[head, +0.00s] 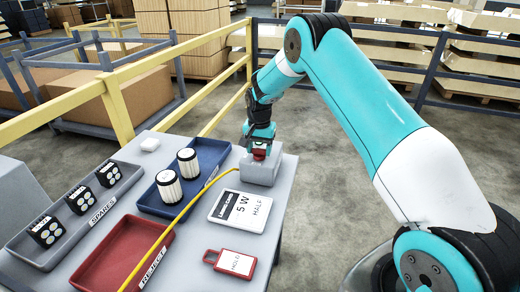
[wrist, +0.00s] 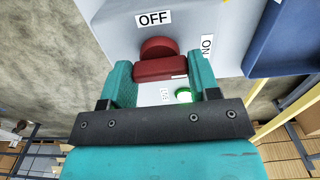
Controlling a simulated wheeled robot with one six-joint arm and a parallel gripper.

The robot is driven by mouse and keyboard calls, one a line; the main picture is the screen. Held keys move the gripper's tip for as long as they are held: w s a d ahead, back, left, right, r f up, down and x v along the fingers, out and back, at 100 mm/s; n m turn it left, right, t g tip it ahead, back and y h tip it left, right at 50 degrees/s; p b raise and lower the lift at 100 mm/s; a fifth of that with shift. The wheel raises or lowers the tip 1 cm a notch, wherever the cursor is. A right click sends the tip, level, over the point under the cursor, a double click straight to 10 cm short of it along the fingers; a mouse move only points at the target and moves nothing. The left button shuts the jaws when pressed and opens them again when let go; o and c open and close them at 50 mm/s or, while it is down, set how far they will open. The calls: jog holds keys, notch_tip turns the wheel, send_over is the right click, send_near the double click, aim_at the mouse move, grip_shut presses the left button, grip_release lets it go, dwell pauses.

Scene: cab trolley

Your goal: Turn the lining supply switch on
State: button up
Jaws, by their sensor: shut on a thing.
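The lining supply switch is a red rotary knob with a bar handle on a light grey box (head: 262,172). In the wrist view the red handle (wrist: 160,70) lies between the two teal fingers of my gripper (wrist: 162,74), which is shut on it. An OFF label (wrist: 154,19) is at the top and an ON label (wrist: 206,47) is at the right. A small white mark shows near the handle's right end. A green lamp (wrist: 183,96) below the handle looks lit. In the head view my gripper (head: 260,142) points down onto the red switch.
The table holds a blue tray (head: 210,160) with two white cylinders, a red reject tray (head: 100,262), a grey spares tray (head: 30,250), a white card (head: 240,208) and a red tag (head: 230,262). A yellow cord crosses it. A yellow rail (head: 60,100) runs behind.

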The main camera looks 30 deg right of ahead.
aim_at(260, 149)
dwell(0.4)
jog(key=o, duration=0.9)
notch_tip(260, 149, up, 18)
jog(key=shift+f+b, duration=0.25)
jog(key=shift+b, duration=0.75)
